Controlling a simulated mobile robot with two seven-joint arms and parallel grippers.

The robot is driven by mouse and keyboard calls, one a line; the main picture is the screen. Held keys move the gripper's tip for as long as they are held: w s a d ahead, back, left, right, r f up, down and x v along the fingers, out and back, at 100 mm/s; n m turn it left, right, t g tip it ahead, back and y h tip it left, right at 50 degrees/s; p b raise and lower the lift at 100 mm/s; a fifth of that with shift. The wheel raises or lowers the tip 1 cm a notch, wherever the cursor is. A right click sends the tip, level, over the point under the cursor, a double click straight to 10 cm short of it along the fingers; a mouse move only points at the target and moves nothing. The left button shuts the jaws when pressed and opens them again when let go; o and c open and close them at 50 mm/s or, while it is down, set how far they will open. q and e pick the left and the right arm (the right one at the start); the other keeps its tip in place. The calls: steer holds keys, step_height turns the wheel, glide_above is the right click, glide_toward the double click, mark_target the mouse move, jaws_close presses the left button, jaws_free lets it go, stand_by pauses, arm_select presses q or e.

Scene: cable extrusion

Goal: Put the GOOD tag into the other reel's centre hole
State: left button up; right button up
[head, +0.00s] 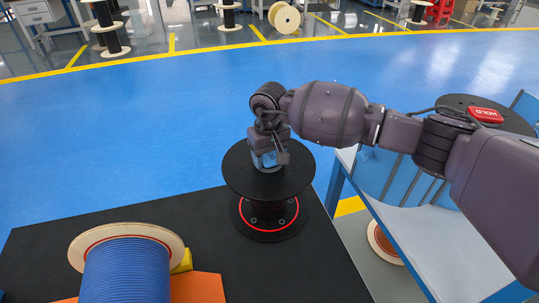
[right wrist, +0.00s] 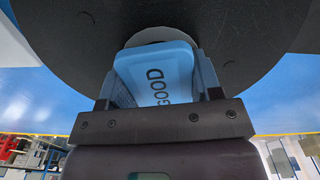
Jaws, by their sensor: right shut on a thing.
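My right gripper (head: 268,160) is shut on the blue GOOD tag (right wrist: 155,72), right over the centre of a black reel (head: 240,172). The reel stands upright on the black surface. In the right wrist view the tag sits between the two fingers with its lettering showing. Its far end meets the pale ring (right wrist: 160,36) of the reel's centre hole; I cannot tell how deep it is. A red HOLD tag (head: 485,114) lies at another black reel's top (head: 455,102) at the right. My left gripper is not in view.
A wooden-flanged reel of blue cable (head: 128,270) lies on an orange support (head: 205,288) at front left, with a yellow block (head: 182,262) beside it. A blue-framed table (head: 400,225) stands at the right. The blue floor behind is clear.

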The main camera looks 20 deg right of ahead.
steer(key=o, duration=0.6)
steer(key=shift+s+f, duration=0.15)
steer(key=shift+f, duration=0.45)
steer(key=shift+s+f, duration=0.15)
steer(key=shift+f, duration=0.4)
steer(key=shift+o, duration=0.2)
steer(key=shift+w+r+p, duration=0.2)
steer(key=shift+r+p, duration=0.25)
steer(key=shift+r, duration=0.95)
steer(key=shift+w+r+p, duration=0.1)
steer(key=shift+r+p, duration=0.25)
steer(key=shift+r, duration=1.2)
steer(key=shift+r+p, duration=0.3)
steer(key=shift+r, duration=1.95)
steer(key=shift+r+p, duration=0.45)
steer(key=shift+r, duration=0.4)
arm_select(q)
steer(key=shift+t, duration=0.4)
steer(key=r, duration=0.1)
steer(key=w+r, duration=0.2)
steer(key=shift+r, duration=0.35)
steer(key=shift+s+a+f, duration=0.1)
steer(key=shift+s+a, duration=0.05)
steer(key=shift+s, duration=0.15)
